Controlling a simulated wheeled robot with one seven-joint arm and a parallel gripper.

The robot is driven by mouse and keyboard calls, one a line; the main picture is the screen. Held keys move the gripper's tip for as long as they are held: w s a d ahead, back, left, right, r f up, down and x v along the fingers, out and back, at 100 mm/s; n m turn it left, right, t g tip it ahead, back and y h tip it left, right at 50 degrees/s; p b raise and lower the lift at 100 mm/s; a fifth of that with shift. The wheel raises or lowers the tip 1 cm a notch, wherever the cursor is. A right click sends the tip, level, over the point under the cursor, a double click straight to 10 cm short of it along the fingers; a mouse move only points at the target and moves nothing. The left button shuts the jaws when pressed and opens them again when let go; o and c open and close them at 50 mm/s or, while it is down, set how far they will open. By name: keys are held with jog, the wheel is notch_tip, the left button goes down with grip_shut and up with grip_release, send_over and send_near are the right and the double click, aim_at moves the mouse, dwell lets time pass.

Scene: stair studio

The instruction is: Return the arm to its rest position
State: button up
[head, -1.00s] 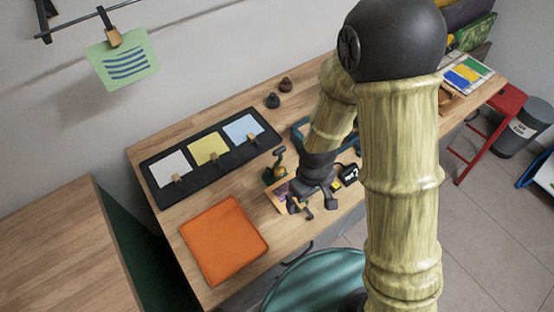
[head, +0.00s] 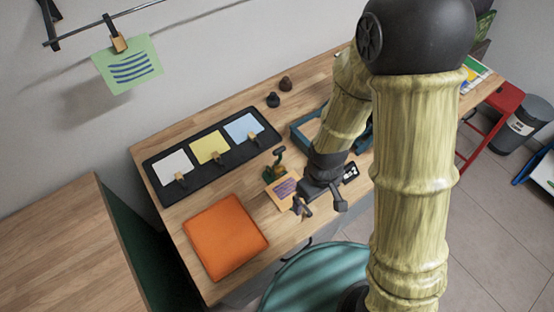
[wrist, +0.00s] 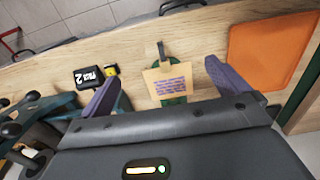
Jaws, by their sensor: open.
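My gripper (head: 321,206) hangs above the desk (head: 190,215) near its front edge, just right of a tan card with purple writing (head: 284,189). Its jaws are open, with nothing seen between them. In the wrist view, its two purple-grey fingers (wrist: 162,75) stand wide apart. The tan card (wrist: 167,84) shows beyond and between them, on a green holder (wrist: 177,59) with a dark upright clip. My arm is bent and stretched out over the desk; it hides part of the desk's right side.
An orange cushion-like square (head: 226,236) lies on the left. A black tray (head: 160,161) holds white, yellow and blue cards. A blue tray (head: 306,130) is partly behind my arm. A teal round seat (head: 315,280) stands in front.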

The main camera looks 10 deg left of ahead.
dwell(0.4)
jog(key=w+d+r+m+t, duration=0.2)
jog(key=d+r+m, duration=0.8)
jog(key=d+r, duration=0.3)
jog(key=shift+w+d+t, duration=0.2)
jog(key=shift+d+t, duration=0.1)
jog(key=shift+d, duration=0.4)
jog(key=shift+r, duration=0.1)
